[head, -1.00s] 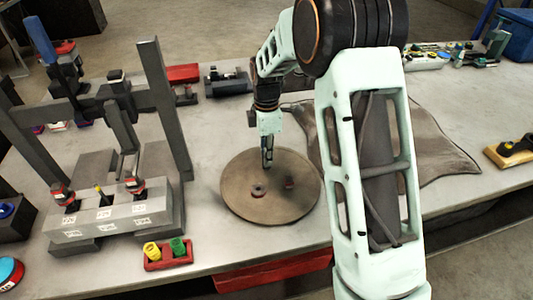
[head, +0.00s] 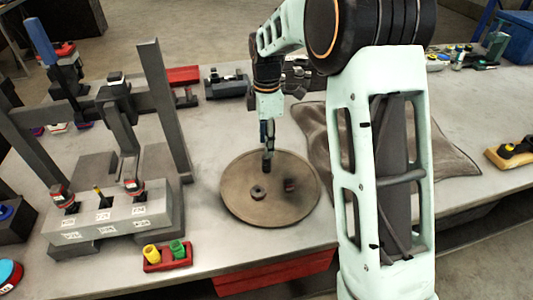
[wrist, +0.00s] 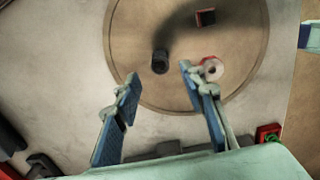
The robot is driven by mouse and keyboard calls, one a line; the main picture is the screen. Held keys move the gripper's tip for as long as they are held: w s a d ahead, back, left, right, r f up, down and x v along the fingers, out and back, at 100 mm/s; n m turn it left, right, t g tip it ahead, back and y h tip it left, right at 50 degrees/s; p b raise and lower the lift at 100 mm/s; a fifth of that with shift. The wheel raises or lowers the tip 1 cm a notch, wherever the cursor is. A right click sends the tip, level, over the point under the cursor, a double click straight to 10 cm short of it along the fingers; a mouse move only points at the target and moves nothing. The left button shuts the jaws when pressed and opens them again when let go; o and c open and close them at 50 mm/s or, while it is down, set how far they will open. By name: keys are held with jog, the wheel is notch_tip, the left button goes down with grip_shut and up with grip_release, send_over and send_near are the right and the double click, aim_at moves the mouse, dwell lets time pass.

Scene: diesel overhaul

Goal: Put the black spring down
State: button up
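The black spring (wrist: 160,62) is a short dark cylinder. It appears to stand upright on the round brown disc (wrist: 130,40), seen in the gap between my fingers. In the head view the spring (head: 267,167) is near the disc's back edge, just below my fingertips. My gripper (wrist: 158,74) is open, with a clear gap on both sides of the spring. In the head view my gripper (head: 268,146) points straight down over the disc. The exact height of the fingertips above the spring is hard to tell.
The disc also holds a dark ring (head: 258,192) and a small dark red piece (head: 290,186). A red tray (head: 168,263) with yellow and green parts lies at front left. A grey press frame (head: 165,110) stands left. A brown cloth (head: 440,150) lies right of the disc.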

notch_tip(320, 180, up, 6)
jog(key=shift+r, duration=0.15)
dwell(0.4)
